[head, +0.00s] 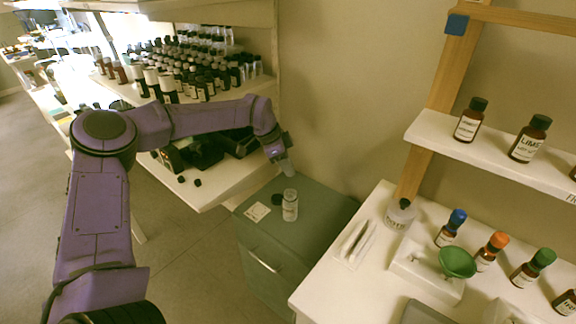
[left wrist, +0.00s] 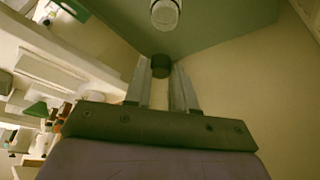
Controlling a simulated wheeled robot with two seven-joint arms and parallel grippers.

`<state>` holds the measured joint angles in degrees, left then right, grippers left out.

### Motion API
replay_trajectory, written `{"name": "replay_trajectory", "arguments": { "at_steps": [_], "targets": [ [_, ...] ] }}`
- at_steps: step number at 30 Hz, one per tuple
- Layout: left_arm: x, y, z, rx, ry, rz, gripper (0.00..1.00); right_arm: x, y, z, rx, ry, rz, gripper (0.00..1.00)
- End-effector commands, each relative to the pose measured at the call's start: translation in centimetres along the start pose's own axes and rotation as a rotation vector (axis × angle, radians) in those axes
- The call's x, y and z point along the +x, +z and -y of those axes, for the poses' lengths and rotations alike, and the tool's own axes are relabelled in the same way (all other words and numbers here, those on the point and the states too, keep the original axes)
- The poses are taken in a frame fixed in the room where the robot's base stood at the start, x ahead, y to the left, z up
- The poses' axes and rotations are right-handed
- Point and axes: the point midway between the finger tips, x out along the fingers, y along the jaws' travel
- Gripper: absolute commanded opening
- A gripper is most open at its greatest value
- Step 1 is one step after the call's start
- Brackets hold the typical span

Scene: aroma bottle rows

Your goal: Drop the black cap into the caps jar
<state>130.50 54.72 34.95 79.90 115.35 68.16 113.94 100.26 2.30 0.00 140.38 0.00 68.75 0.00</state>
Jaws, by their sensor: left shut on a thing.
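My left gripper (head: 287,168) reaches down from the left above the green cabinet and the clear caps jar. The black cap (left wrist: 161,66) sits between its two fingertips in the left wrist view, and the gripper (left wrist: 160,78) is shut on it. In the head view the held cap cannot be made out. The caps jar (head: 290,206) stands upright on the cabinet top, with a pale label. It also shows at the top edge of the left wrist view (left wrist: 165,13), apart from the cap. My right gripper is not in view.
A dark round object (head: 277,200) and a white card (head: 257,212) lie beside the jar on the cabinet (head: 325,210). A white table (head: 330,280) with bottles and a green funnel (head: 457,262) stands right. Bottle rows (head: 190,75) fill the back-left shelf.

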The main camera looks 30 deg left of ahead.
Motion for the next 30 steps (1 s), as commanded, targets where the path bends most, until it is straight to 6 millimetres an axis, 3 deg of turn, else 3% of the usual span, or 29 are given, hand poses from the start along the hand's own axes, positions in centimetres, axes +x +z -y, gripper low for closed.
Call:
{"name": "replay_trajectory", "arguments": {
  "at_steps": [1,13,25,26,27,28,30],
  "targets": [
    [1.0,0.5,0.0,0.000,0.000,0.000,0.00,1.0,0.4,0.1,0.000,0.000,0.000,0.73],
    [5.3,2.3,0.0,0.000,0.002,0.000,0.00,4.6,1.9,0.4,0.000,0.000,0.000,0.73],
    [5.8,2.6,0.0,0.000,0.001,0.000,0.00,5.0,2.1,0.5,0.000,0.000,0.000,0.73],
    [5.8,2.6,0.0,0.000,0.001,0.000,0.34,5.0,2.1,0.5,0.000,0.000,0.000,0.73],
    [5.8,2.6,0.0,0.000,0.001,0.000,0.47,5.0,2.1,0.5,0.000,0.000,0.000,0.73],
    [5.8,2.6,0.0,0.000,0.001,0.000,0.54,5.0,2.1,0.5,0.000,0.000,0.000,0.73],
    [5.8,2.6,0.0,0.000,0.001,0.000,0.54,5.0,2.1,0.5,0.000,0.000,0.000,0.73]
  ]
}}
